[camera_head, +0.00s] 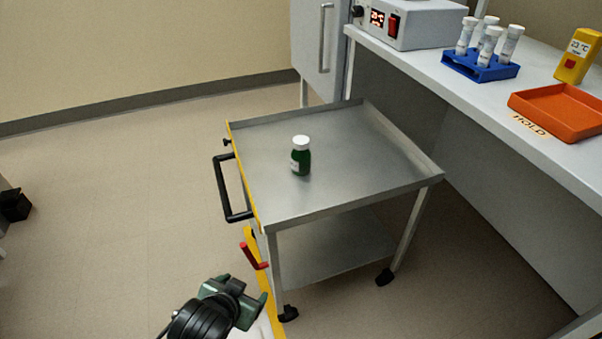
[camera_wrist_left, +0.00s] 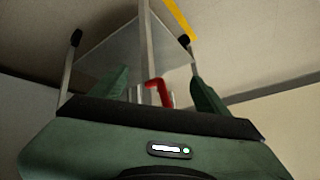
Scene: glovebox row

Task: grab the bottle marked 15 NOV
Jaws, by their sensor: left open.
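A small green bottle (camera_head: 301,161) with a white cap stands upright on the top of a steel cart (camera_head: 345,190). It has a pale label on its left side, too small to read, so I cannot confirm the 15 NOV marking. My left gripper (camera_head: 243,289) is open and empty, low in front of the cart and well apart from the bottle. The wrist view shows its two green fingers spread (camera_wrist_left: 162,92), with the cart's underside and a red lever (camera_wrist_left: 158,91) beyond them. The bottle does not show there. My right gripper is not in view.
The cart has a raised rim, a black handle (camera_head: 222,190) and a red lever (camera_head: 254,256) on its left side. A bench (camera_head: 440,85) at right holds a blue tube rack (camera_head: 480,68), an orange tray (camera_head: 560,112) and a yellow meter (camera_head: 577,58). Floor at left is mostly clear.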

